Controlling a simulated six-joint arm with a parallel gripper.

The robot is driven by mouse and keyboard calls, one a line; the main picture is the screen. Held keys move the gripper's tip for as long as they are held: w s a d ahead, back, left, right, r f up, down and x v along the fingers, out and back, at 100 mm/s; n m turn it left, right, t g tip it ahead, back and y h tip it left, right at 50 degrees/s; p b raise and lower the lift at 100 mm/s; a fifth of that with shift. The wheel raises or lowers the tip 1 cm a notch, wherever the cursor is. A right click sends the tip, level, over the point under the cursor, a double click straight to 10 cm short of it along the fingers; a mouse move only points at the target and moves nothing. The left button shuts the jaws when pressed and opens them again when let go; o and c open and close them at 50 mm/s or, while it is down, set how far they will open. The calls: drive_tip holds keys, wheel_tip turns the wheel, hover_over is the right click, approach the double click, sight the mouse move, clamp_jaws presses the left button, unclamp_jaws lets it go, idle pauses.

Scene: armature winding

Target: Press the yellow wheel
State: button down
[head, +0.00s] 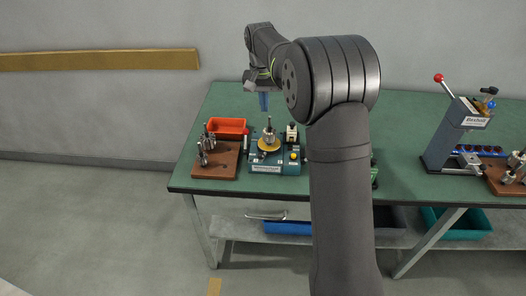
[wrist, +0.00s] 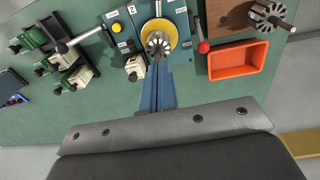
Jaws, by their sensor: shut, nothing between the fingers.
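The yellow wheel (head: 263,147) lies flat on a teal machine (head: 274,168) on the green bench, with a metal armature (head: 269,128) upright at its centre. In the wrist view the wheel (wrist: 172,31) shows as a yellow ring around the round slotted end of the armature (wrist: 158,43). My gripper (head: 263,104) points down with blue fingers, above and slightly behind the wheel in the head view. In the wrist view the gripper (wrist: 158,68) is shut and empty, its tips overlapping the wheel's near edge. The exact height gap is hard to tell.
An orange tray (head: 227,124) and a brown block with armatures (head: 213,160) stand left of the machine. A red-knobbed lever (wrist: 203,46) sits beside the wheel. A small cream-coloured block (wrist: 135,68) is close to the fingers. A lever press (head: 452,140) stands far right.

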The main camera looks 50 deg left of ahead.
drive_tip(key=s+f+t, duration=0.3)
drive_tip(key=s+f, duration=0.1)
drive_tip(key=s, duration=0.4)
drive_tip(key=s+d+f+n+t, duration=0.1)
drive_tip(key=s+f+t, duration=0.2)
drive_tip(key=s, duration=0.6)
drive_tip(key=shift+s+d+f+t+y, duration=0.15)
drive_tip(key=shift+f+t+y, duration=0.2)
drive_tip(key=shift+f, duration=0.6)
drive_tip(key=x, duration=1)
drive_tip(key=shift+w+d, duration=0.65)
drive_tip(key=shift+w, duration=0.35)
drive_tip(key=shift+w+d, duration=0.4)
drive_tip(key=shift+w, duration=0.2)
